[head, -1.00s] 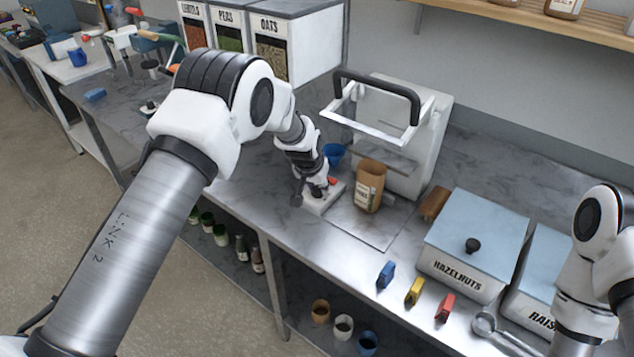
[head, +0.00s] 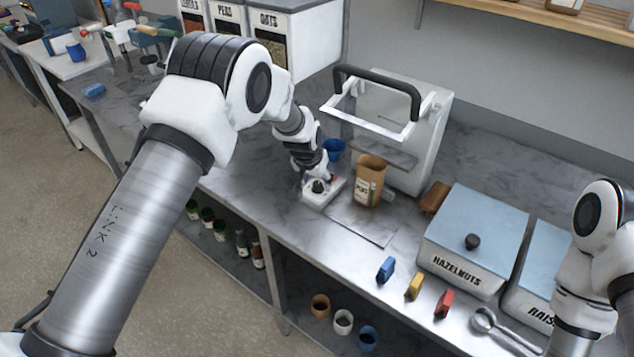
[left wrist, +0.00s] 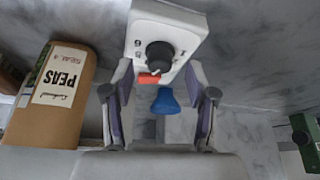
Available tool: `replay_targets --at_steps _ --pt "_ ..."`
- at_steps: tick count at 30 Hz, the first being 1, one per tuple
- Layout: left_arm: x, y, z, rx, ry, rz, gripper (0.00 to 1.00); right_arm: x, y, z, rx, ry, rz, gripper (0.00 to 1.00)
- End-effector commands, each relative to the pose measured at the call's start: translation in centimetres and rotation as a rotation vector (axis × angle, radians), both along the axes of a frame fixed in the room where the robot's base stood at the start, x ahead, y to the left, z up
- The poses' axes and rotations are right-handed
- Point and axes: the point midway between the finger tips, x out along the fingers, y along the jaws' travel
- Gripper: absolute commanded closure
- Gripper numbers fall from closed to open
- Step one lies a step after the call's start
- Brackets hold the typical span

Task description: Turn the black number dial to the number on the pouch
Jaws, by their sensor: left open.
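The black number dial (head: 318,186) sits on a white box (head: 325,197) on the steel worktop. In the left wrist view the dial (left wrist: 159,55) shows with printed numbers around it; which one it points to is not clear. A red part (left wrist: 148,79) is beside it on the box. The brown pouch (head: 366,182) stands upright to the right of the box.
A white sealing machine (head: 408,130) with a black handle stands behind the pouch. Blue, yellow and red clips (head: 414,287) and a metal scoop (head: 485,320) lie near the front edge. A hazelnuts bin (head: 475,240) is at right.

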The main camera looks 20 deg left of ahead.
Motion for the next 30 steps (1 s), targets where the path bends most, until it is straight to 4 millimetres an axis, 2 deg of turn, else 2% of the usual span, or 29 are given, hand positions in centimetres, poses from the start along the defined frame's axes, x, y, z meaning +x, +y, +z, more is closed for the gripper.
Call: replay_targets --at_steps 6,12,17,30 --pt "-2.0 0.2 5.3 0.001 -0.003 0.0 0.43 0.0 0.0 0.0 0.0 0.0 0.0 1.0" --pt "-3.6 0.3 8.7 0.0 0.001 0.0 0.43 0.0 0.0 0.0 0.0 0.0 0.0 1.0" --pt "-3.9 0.3 9.5 0.0 0.002 0.0 0.43 0.0 0.0 0.0 0.0 0.0 0.0 1.0" --pt "-3.9 0.3 9.4 0.0 0.002 0.0 0.43 0.0 0.0 0.0 0.0 0.0 0.0 1.0"
